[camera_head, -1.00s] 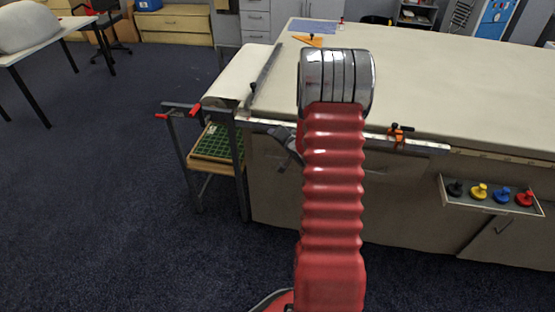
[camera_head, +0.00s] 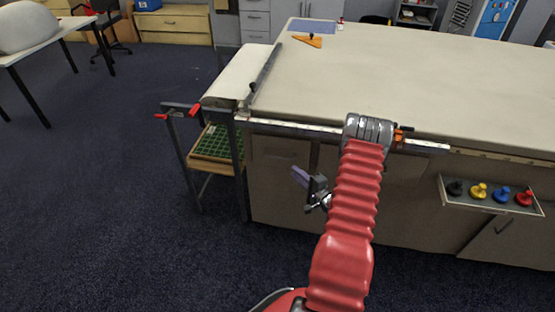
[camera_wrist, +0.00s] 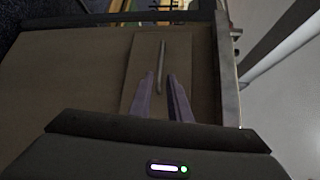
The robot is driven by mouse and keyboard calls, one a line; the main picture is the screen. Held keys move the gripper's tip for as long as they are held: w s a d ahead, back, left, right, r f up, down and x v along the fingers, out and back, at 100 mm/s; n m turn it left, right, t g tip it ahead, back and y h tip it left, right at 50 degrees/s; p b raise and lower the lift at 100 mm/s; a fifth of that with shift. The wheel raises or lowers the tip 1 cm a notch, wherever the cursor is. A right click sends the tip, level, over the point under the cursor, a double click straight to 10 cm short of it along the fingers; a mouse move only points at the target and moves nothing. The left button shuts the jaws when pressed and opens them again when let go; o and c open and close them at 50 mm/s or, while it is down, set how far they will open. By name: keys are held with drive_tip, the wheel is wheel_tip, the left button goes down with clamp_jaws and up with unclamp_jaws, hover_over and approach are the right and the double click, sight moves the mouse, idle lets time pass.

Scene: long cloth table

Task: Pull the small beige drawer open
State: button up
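The small beige drawer (camera_head: 272,150) is a flat panel in the left front of the long table's cabinet, and it looks closed. In the wrist view its front (camera_wrist: 138,50) carries a thin metal bar handle (camera_wrist: 162,56). My gripper (camera_head: 296,174) is in front of the cabinet, a little right of and below the drawer in the head view. In the wrist view its two purple fingers (camera_wrist: 160,75) are apart, with the lower part of the handle seen between them. I see no contact, and the distance to the handle cannot be told.
A metal rail (camera_head: 290,127) runs along the table's front edge, above the drawer. An orange-black clamp (camera_head: 401,135) sits on it beside my arm. A tray of coloured knobs (camera_head: 491,195) juts out at the right.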

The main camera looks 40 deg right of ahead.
drive_tip(key=w, duration=0.4)
drive_tip(key=w+d+f, duration=0.1)
drive_tip(key=w, duration=0.4)
drive_tip(key=w+f, duration=0.1)
drive_tip(key=w, duration=0.3)
drive_tip(key=shift+w+d, duration=0.3)
drive_tip(key=shift+d, duration=0.05)
drive_tip(key=shift+c, duration=0.3)
clamp_jaws()
drive_tip(key=shift+f, duration=0.1)
